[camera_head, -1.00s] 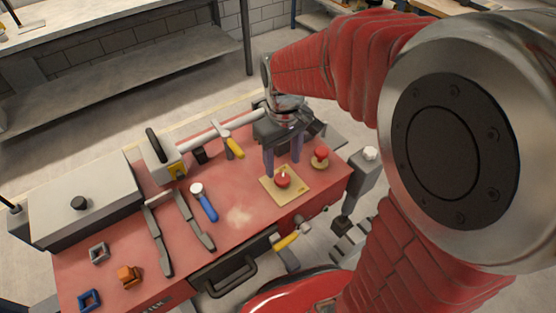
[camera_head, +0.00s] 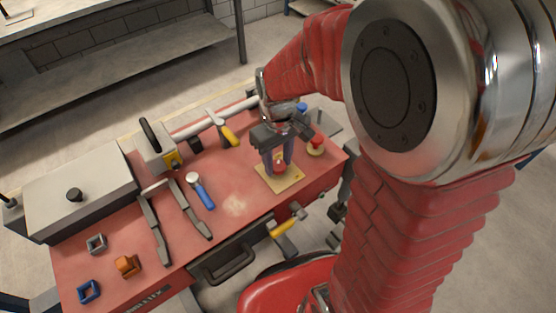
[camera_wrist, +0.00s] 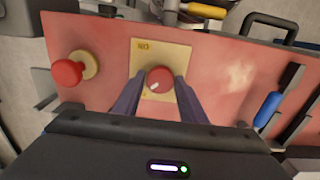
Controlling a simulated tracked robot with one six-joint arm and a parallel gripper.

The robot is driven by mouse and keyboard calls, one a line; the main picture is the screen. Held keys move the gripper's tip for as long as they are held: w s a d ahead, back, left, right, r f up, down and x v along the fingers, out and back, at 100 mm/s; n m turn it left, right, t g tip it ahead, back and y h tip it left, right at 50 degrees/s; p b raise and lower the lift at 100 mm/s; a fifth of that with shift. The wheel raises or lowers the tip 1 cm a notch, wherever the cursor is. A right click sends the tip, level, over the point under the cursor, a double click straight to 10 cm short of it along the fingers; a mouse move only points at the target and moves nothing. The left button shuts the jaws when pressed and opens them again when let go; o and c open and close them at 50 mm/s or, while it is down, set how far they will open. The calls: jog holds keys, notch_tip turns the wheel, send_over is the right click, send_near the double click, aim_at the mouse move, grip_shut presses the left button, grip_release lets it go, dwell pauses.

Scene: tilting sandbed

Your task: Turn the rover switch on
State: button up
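The rover switch is a red round knob (camera_head: 279,167) with a white mark, on a square yellow plate (camera_head: 291,181) near the right end of the red bench. In the wrist view the knob (camera_wrist: 158,80) sits between my fingertips, its white mark toward the lower left. My gripper (camera_head: 279,160) points down over the knob, one purple finger on each side. In the wrist view, my gripper (camera_wrist: 159,77) looks open, with a narrow gap between each fingertip and the knob. Whether a finger touches it is hard to tell.
A red mushroom button (camera_head: 316,142) on a yellow base stands close to the right of the plate; it also shows in the wrist view (camera_wrist: 68,73).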

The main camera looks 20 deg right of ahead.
jog(key=c, duration=0.6)
jog(key=shift+m, duration=0.5)
jog(key=m, duration=0.2)
jog(key=shift+m, duration=0.3)
jog(key=m, duration=0.4)
jog(key=shift+m, duration=0.3)
jog(key=m, duration=0.4)
jog(key=shift+m, duration=0.3)
jog(key=m, duration=0.5)
